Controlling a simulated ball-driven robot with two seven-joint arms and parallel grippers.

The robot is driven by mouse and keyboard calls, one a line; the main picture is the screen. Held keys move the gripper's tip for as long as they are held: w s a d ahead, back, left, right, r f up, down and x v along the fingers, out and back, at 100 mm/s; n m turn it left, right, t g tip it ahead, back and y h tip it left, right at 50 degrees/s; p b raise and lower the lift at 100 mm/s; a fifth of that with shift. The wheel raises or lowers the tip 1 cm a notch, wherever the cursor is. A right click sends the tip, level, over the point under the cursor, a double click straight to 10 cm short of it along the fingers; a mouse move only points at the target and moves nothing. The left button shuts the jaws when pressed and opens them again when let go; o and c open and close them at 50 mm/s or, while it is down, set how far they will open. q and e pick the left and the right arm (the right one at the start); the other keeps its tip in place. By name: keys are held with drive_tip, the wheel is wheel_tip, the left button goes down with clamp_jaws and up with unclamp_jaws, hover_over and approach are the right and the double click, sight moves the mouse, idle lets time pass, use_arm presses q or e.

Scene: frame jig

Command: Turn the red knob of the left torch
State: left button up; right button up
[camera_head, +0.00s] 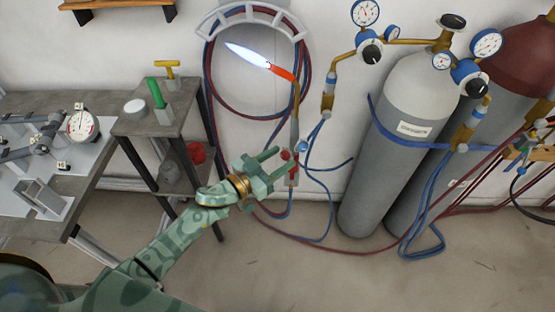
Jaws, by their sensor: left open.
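The left torch (295,125) hangs upright against the wall, with a glowing orange tip (281,74) and a blue-white flame (248,55) pointing up and left. Its small red knob (286,155) is low on the handle, beside a blue knob (302,146). My left gripper (284,159) is open, with its fingers around or just in front of the red knob. I cannot tell whether they touch it. My right gripper is not in view.
Coiled red and blue hoses (208,85) hang from a wall rack (252,14). A grey gas cylinder (385,160) with gauges stands right. A small side table (130,127) and a workbench (60,222) stand left. Hoses trail over the otherwise open floor.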

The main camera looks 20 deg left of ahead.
use_arm(q)
drive_tip(key=c, duration=1)
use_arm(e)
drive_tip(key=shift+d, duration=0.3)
use_arm(q)
drive_tip(key=shift+m, duration=0.4)
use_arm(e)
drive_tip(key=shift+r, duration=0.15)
use_arm(q)
drive_tip(key=shift+r+m+p, duration=0.1)
drive_tip(key=shift+m+p, duration=0.3)
drive_tip(key=shift+m, duration=0.5)
drive_tip(key=m, duration=0.3)
drive_tip(key=shift+m, duration=0.3)
drive_tip(key=m, duration=0.3)
drive_tip(key=shift+p, duration=0.3)
drive_tip(key=shift+m+y, duration=0.3)
drive_tip(key=shift+m, duration=1)
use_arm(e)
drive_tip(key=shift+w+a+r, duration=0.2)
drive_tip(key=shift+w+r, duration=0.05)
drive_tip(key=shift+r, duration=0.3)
use_arm(q)
drive_tip(key=shift+m, duration=0.3)
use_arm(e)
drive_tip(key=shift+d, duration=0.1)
use_arm(q)
drive_tip(key=o, duration=1)
